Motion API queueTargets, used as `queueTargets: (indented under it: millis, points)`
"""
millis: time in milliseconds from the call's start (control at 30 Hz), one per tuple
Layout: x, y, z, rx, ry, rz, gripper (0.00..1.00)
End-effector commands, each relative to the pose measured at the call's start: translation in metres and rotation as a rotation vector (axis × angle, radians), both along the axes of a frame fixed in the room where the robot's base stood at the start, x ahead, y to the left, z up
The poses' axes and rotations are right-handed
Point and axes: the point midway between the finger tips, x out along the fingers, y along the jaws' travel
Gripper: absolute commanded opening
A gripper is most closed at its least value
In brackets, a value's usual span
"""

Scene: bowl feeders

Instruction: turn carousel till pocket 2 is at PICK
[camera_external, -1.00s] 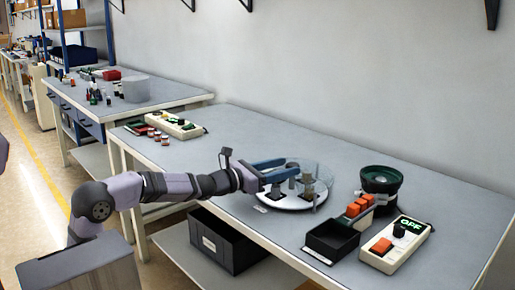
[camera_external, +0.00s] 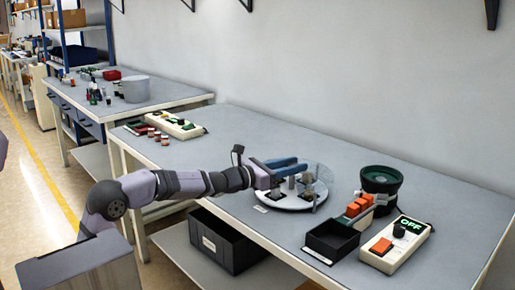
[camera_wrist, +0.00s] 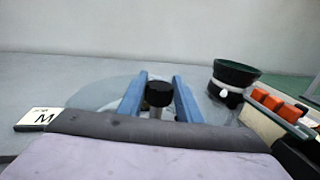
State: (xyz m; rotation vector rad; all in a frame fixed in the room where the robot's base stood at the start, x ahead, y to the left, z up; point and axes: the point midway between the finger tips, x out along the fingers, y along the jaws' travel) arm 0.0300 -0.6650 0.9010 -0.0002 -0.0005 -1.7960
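The carousel is a white disc (camera_external: 287,205) with a clear cover on the long bench, carrying dark pockets and short posts. Pocket numbers and a PICK mark cannot be read. My gripper (camera_external: 298,166) is over the carousel with its two blue fingers apart, pointing right. In the wrist view my gripper (camera_wrist: 160,82) has a black-topped knob (camera_wrist: 159,94) between its fingers, with visible gaps at the knob's sides. The near part of the disc is hidden behind my wrist in that view.
A dark green bowl feeder (camera_external: 381,180) stands right of the carousel, near orange blocks (camera_external: 359,206) and a black open bin (camera_external: 332,238). A control box (camera_external: 395,245) reads OFF. A white card marked M (camera_wrist: 40,119) lies at left in the wrist view.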

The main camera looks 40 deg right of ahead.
Motion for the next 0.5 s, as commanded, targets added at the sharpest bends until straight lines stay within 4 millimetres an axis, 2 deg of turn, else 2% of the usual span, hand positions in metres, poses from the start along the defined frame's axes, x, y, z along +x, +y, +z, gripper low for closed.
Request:
queueTargets:
  millis: [267, 500]
  points:
    - [0.0031, -0.0018, 0.0059, -0.007, -0.005, -0.058, 0.00]
    - [0.0036, -0.0021, 0.0069, -0.005, -0.003, -0.219, 0.00]
